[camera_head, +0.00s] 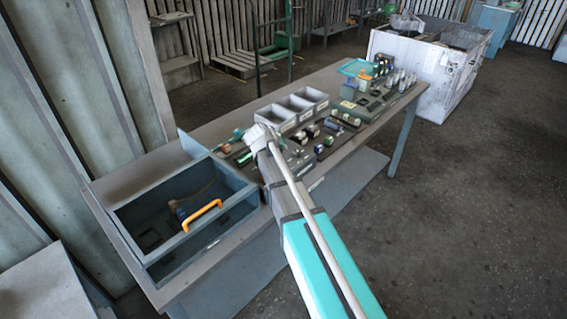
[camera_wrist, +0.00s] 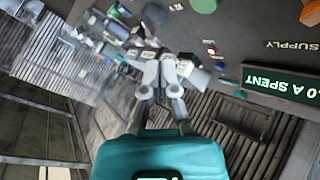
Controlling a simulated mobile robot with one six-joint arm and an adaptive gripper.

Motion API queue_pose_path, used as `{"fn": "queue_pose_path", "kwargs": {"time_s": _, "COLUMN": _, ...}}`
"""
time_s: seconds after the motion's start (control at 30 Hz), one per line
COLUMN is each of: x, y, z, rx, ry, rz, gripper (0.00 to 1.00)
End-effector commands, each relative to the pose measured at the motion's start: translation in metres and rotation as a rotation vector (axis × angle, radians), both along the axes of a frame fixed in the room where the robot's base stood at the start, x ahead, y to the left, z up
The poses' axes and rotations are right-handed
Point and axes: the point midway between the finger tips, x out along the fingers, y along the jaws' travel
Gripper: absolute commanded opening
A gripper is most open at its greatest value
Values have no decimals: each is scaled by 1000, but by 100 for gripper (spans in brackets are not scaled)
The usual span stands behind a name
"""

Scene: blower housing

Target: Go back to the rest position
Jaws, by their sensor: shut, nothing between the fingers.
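My gripper (camera_wrist: 160,68) shows in the wrist view with its grey fingers close together and nothing between them. Behind it is its teal body.
A blue-grey box with an orange handle (camera_head: 203,215) stands at the bench's left end. Grey bins (camera_head: 291,107) and several small parts lie along the bench. A white crate (camera_head: 420,75) stands beyond its far end. The floor at right is clear.

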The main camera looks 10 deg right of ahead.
Motion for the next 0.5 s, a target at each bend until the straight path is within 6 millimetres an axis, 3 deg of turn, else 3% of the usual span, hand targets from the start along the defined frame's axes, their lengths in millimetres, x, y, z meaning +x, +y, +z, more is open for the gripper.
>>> {"fn": "queue_pose_path", "kwargs": {"time_s": 0.37, "x": -1, "y": 0, "z": -1, "rx": 0, "ry": 1, "rz": -1, "gripper": 0}}
{"fn": "queue_pose_path", "kwargs": {"time_s": 0.5, "x": -14, "y": -4, "z": -5, "rx": 19, "ry": 23, "rz": -10, "gripper": 0}}
